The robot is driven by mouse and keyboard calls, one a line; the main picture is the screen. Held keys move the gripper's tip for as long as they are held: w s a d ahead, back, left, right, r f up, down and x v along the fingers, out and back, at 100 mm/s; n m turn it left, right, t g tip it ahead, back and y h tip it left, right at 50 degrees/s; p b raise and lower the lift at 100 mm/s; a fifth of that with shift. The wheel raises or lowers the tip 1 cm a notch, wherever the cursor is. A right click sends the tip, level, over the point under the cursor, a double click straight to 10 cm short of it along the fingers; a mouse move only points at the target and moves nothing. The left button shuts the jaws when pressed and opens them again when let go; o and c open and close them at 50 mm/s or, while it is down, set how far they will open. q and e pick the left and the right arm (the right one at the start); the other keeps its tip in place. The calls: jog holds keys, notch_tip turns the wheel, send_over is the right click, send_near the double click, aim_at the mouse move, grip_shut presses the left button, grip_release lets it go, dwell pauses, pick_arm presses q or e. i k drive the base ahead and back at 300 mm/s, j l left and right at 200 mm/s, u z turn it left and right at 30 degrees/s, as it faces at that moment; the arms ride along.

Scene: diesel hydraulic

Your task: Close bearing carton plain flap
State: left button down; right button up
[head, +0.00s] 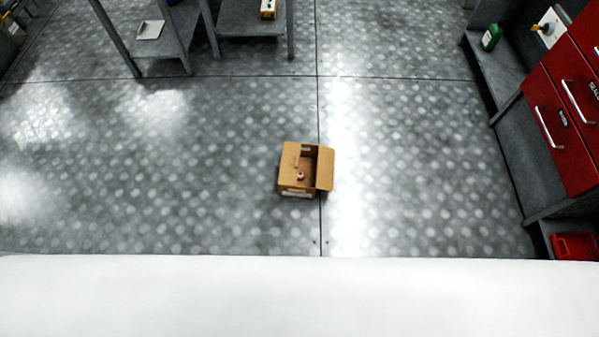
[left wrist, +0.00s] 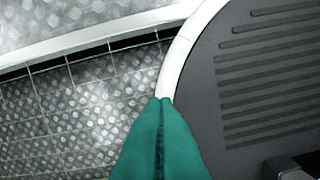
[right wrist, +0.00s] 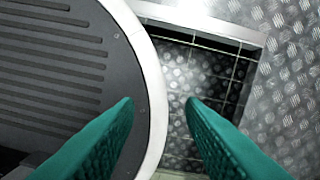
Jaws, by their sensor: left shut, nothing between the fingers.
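A small brown cardboard carton (head: 290,178) stands on the floor in the middle of the head view. Its right flap (head: 325,169) stands out to the right, and the left part of its top looks covered. A small object (head: 300,175) shows inside the opening. My left gripper (left wrist: 162,102) is shut and empty, its teal fingers together beside my own base in the left wrist view. My right gripper (right wrist: 160,102) is open and empty, its teal fingers apart in the right wrist view. Neither gripper shows in the head view, and both are away from the carton.
Red drawers (head: 562,115) and a grey shelf unit stand at the right, with a green bottle (head: 491,37) on it. A red case (head: 574,246) lies low at the right edge. Grey metal racks (head: 165,45) stand at the back left. The floor around the carton is clear.

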aim_at(327, 158)
jog(key=u, duration=0.35)
jog(key=i+l+u, duration=0.15)
jog(key=u, duration=0.25)
jog(key=l+u, duration=0.45)
jog(key=i+l+u, duration=0.1)
jog(key=l+u, duration=0.15)
jog(key=u, duration=0.15)
jog(key=l+u, duration=0.4)
jog(key=j, duration=0.1)
